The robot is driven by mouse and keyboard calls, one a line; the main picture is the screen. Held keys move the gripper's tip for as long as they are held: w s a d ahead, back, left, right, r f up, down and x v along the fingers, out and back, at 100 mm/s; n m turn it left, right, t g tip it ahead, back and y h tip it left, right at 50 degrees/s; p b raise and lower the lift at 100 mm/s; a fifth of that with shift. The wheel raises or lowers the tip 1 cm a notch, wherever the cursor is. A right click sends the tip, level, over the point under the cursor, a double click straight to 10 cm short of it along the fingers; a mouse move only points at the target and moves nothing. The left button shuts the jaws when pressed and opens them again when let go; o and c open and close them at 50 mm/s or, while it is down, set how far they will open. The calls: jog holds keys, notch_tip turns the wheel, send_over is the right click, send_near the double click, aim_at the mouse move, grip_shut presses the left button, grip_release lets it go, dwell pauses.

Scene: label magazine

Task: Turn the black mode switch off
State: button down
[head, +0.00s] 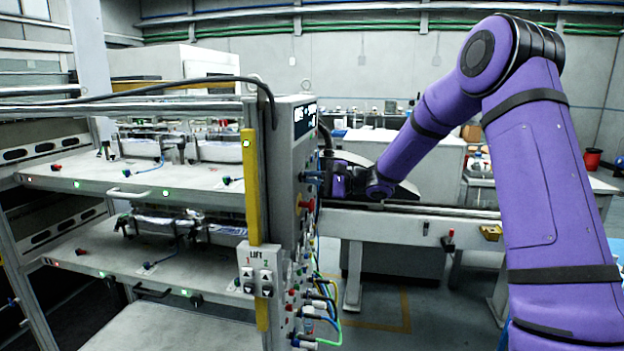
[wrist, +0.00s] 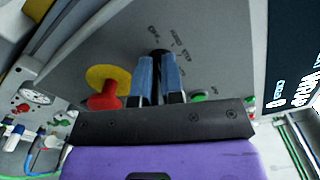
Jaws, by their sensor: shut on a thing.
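In the wrist view the black mode switch (wrist: 158,52) sits on the grey control panel (wrist: 215,60), mostly hidden between my fingers. The two blue fingertips of my gripper (wrist: 156,72) are shut on it, one on each side. Small dark lettering is printed around the switch; it is too small to read surely. In the head view my gripper (head: 314,177) reaches the panel's right-hand face from the right, and the switch cannot be made out there.
A red mushroom button (wrist: 104,97) on a yellow disc is close left of my fingers. A green button (wrist: 198,98) is close on the right, with a lit display (wrist: 290,65) beyond. Cables (head: 328,300) hang below the panel.

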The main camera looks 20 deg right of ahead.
jog(key=c, duration=1.2)
grip_release()
jog(key=shift+c, duration=0.2)
jog(key=v, duration=1.1)
